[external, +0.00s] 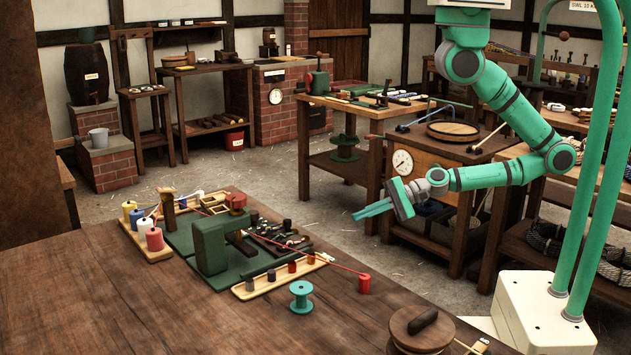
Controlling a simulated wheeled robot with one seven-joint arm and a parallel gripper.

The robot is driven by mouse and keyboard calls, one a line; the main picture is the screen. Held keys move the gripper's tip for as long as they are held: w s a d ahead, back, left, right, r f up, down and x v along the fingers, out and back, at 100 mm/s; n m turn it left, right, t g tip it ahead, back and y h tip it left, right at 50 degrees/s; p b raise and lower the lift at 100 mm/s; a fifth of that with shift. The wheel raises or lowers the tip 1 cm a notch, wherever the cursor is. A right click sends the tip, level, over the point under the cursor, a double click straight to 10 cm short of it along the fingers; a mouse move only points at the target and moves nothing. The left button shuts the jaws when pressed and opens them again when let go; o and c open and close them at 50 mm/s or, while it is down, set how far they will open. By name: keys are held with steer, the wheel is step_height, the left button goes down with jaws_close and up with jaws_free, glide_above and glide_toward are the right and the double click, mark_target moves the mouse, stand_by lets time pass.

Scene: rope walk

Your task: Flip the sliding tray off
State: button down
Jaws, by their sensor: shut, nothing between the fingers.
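My gripper (357,214) is shut and empty, held in the air beyond the far right edge of the front table, its fingers pointing left. I cannot tell for certain which thing is the sliding tray. A light wooden tray (262,289) with small dark and red pieces lies on the front table, in front of a green block-shaped device (211,247). A dark green board (179,243) lies under the device, with small dark parts behind and to its right. My gripper is apart from all of these. No switch is clear at this size.
A teal spool (301,297) and a red spool (364,284) stand on the front table (120,310), a thin red cord reaching the red spool. A lidded wooden pot (421,332) stands at its front right. A cabinet with a dial (403,162) stands behind my gripper.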

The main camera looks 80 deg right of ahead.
steer(key=w+a+r+m+y, duration=0.4)
steer(key=a+r+m+y, duration=0.1)
steer(key=a+r+m, duration=0.1)
steer(key=a+m, duration=0.1)
steer(key=m, duration=0.1)
steer(key=shift+w+m+t+y, duration=0.3)
steer(key=shift+m+t+y, duration=0.1)
steer(key=shift+a, duration=0.1)
glide_toward(283, 234)
steer(key=w+r, duration=0.1)
steer(key=w+a+r, duration=0.1)
steer(key=w, duration=0.1)
steer(key=shift+w+r, duration=0.1)
steer(key=shift+w, duration=0.05)
steer(key=shift+w+a, duration=0.1)
steer(key=x, duration=0.6)
steer(key=shift+a, duration=0.55)
